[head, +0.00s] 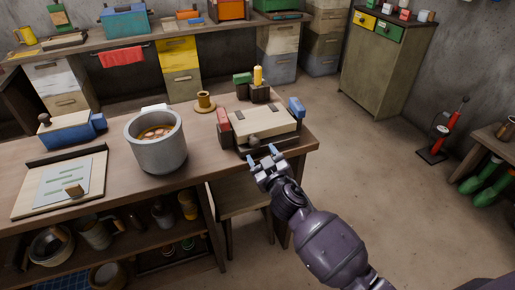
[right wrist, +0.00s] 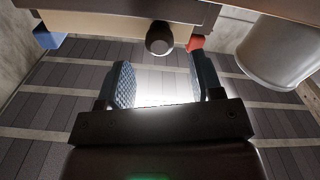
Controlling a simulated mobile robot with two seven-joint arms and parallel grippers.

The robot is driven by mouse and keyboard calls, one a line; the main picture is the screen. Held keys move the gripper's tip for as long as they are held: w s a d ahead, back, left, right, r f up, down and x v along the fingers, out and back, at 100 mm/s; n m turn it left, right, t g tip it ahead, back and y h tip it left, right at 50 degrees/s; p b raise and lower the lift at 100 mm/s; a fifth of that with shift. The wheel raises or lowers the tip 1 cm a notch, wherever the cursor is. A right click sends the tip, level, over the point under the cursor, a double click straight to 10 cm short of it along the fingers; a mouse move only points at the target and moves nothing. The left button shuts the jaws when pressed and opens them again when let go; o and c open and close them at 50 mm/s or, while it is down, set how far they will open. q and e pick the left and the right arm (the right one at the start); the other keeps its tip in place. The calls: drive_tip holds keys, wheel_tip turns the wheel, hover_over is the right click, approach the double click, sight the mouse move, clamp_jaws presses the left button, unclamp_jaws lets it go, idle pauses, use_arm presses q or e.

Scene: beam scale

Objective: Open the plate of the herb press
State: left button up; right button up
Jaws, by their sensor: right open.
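The herb press (head: 262,122) stands at the right end of the wooden workbench. Its cream plate lies flat between a red block (head: 224,120) and a blue block (head: 297,106). A dark round knob (head: 253,141) sits at the plate's front edge. In the right wrist view the knob (right wrist: 159,38) shows ahead of the fingers, below the pale plate edge (right wrist: 110,30). My right gripper (head: 264,157) is open and empty, just in front of the press. Its two fingers (right wrist: 161,80) are spread, apart from the knob. My left gripper is not in view.
A grey pot (head: 158,145) with reddish contents stands left of the press. A cutting board (head: 62,182) and a blue-sided box (head: 72,130) lie farther left. A brown spool (head: 204,101) and a yellow candle-like piece (head: 258,76) stand behind.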

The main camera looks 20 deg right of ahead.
sight(256, 146)
drive_tip(key=shift+w, duration=1.9)
clamp_jaws()
